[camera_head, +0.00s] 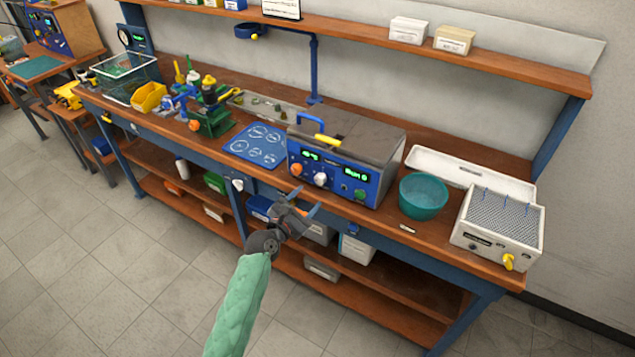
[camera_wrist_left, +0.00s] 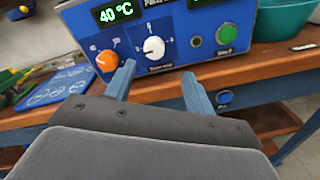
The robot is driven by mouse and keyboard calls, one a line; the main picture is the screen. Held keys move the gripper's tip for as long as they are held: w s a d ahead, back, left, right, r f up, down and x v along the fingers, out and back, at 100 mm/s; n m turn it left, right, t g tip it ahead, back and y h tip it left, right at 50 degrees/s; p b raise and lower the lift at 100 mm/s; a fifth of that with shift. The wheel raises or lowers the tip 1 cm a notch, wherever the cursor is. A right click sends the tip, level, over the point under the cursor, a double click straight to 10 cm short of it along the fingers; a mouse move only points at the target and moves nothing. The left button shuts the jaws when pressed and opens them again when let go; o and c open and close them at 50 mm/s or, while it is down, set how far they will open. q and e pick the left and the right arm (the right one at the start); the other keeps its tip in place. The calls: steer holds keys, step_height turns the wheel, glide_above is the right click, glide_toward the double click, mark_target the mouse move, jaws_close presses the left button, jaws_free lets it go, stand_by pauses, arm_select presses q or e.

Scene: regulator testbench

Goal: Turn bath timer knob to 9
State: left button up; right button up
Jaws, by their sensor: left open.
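The bath (camera_head: 345,155) is a box with a grey lid, a yellow handle and a blue front panel, standing at the bench's front edge. Its white knob (camera_head: 320,179) sits mid-panel and shows in the left wrist view (camera_wrist_left: 154,48) with a scale around it; the scale figures and pointer setting are too small to read surely. An orange knob (camera_wrist_left: 107,61) is left of it, below a display reading 40 °C. My left gripper (camera_head: 305,202) is open and empty, in front of and below the white knob, apart from it. Its fingertips (camera_wrist_left: 158,72) straddle the knob's line of view. My right gripper is out of view.
A green button (camera_wrist_left: 226,34) is right of the white knob. A teal bowl (camera_head: 423,196) and a white device (camera_head: 497,228) stand to the right on the bench. A blue mat (camera_head: 258,145) lies left of the bath. Open floor lies in front of the bench.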

mark_target(318, 181)
arm_select(q)
steer(key=w+d+n, duration=0.1)
steer(key=w+d+n+p, duration=0.1)
steer(key=w, duration=0.1)
steer(key=w+d+n+p, duration=0.1)
steer(key=w, duration=0.1)
steer(key=shift+w+d+r+n+t, duration=0.1)
steer(key=shift+w+r+n+t, duration=0.05)
steer(key=shift+r+n+t, duration=0.2)
steer(key=shift+p+x, duration=0.4)
steer(key=shift+x, duration=0.45)
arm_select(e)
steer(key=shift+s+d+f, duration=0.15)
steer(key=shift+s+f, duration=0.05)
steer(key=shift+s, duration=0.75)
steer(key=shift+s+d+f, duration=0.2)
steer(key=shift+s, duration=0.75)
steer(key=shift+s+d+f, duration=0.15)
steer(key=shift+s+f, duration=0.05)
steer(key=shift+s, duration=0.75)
arm_select(q)
steer(key=shift+c, duration=0.4)
steer(key=c, duration=0.9)
